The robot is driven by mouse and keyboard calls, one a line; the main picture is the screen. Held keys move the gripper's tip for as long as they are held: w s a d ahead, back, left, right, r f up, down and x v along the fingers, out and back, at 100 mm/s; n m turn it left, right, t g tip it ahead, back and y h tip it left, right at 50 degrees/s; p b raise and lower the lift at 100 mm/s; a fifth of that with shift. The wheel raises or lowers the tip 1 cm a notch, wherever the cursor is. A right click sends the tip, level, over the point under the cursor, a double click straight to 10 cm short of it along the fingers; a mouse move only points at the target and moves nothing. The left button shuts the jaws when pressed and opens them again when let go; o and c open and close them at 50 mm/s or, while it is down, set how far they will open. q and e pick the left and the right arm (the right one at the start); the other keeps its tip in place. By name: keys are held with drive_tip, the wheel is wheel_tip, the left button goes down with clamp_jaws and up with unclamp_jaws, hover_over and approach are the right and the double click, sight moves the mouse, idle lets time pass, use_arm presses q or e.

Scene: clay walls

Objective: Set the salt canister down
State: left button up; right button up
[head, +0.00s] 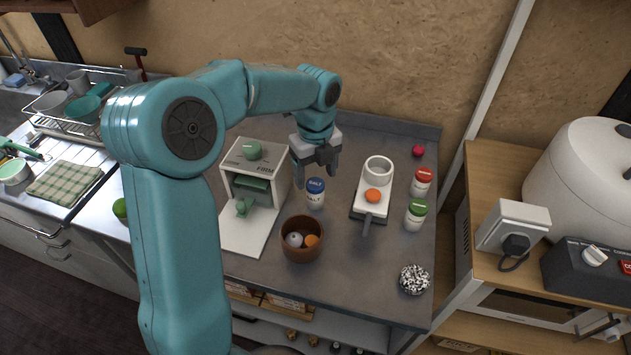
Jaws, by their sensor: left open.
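The salt canister (315,200), white with a blue lid marked SALT, stands upright on the grey metal counter (345,262). My left gripper (316,175) is open, pointing down, with its fingers at the canister's lid or just above and behind it. I cannot tell whether a finger touches the lid. My right gripper is not in view.
A white box-shaped machine (255,175) stands left of the canister. A brown bowl (302,250) with small round items is in front. To the right are a scale-like tray (368,207), a red-lidded jar (422,182) and a green-lidded jar (416,215).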

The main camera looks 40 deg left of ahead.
sight(315, 184)
use_arm(q)
wheel_tip(315, 184, up, 8)
drive_tip(key=shift+f+p, duration=0.25)
drive_tip(key=shift+p, duration=0.15)
drive_tip(key=shift+s, duration=0.1)
